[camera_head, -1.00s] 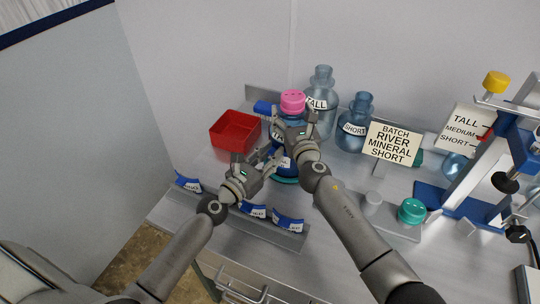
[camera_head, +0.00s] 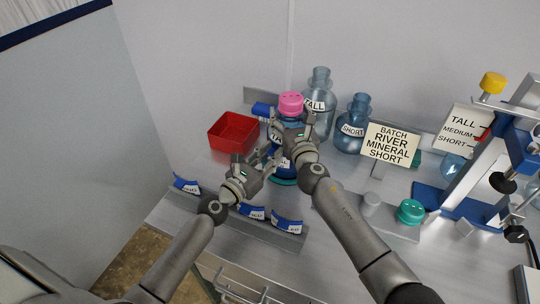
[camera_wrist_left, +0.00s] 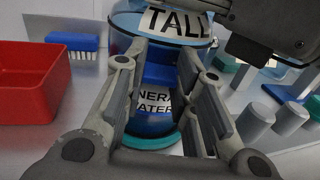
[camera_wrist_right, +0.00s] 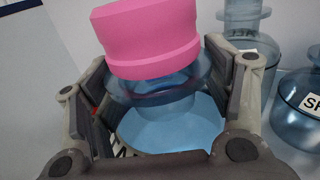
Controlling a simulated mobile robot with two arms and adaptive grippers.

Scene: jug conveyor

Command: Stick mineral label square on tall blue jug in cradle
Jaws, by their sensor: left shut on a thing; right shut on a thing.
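The tall blue jug (camera_wrist_left: 125,22) with a pink cap (camera_head: 291,104) stands upright in a teal ring cradle (camera_head: 284,181). Its TALL label (camera_wrist_left: 178,23) faces my left gripper. My right gripper (camera_head: 292,133) is shut on the jug just below the cap; the cap also fills the upper right wrist view (camera_wrist_right: 150,38). My left gripper (camera_head: 270,160) is at the jug's front, shut on a blue label holder (camera_wrist_left: 160,70). The mineral label (camera_wrist_left: 155,104), partly hidden by the fingers, shows below the holder at the jug's front. I cannot tell whether it is stuck.
A red bin (camera_head: 233,133) and a blue brush (camera_head: 262,109) are left of the jug. A clear tall jug (camera_head: 320,90) and a short jug (camera_head: 352,128) stand behind right. The batch sign (camera_head: 391,144) is right. A label rack (camera_head: 235,222) lies along the front edge.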

